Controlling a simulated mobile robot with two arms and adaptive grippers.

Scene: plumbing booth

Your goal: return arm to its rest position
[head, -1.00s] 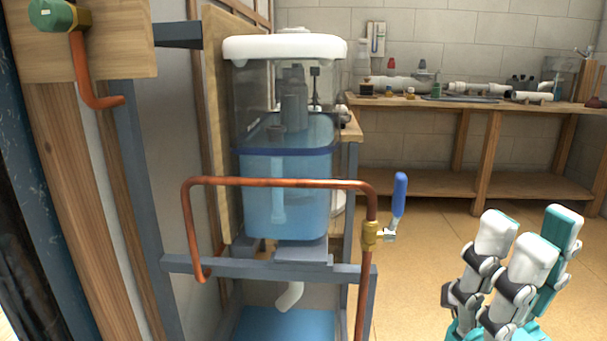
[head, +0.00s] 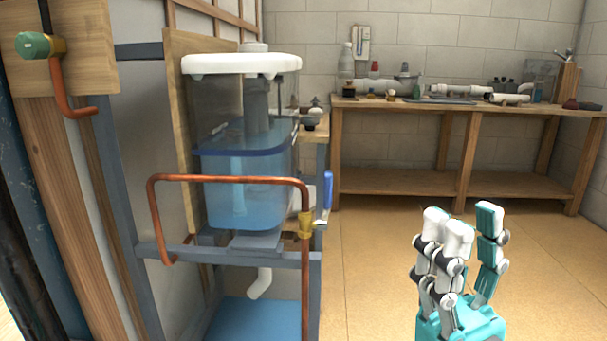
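My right gripper (head: 462,228) is at the lower right of the head view, above the floor. My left gripper is not in the head view.
A clear tank (head: 245,150) with water and a white lid stands on a grey frame at left. A copper pipe (head: 230,179) with a blue valve handle (head: 328,190) runs before it. A wooden workbench (head: 450,108) stands at the back. The floor between is free.

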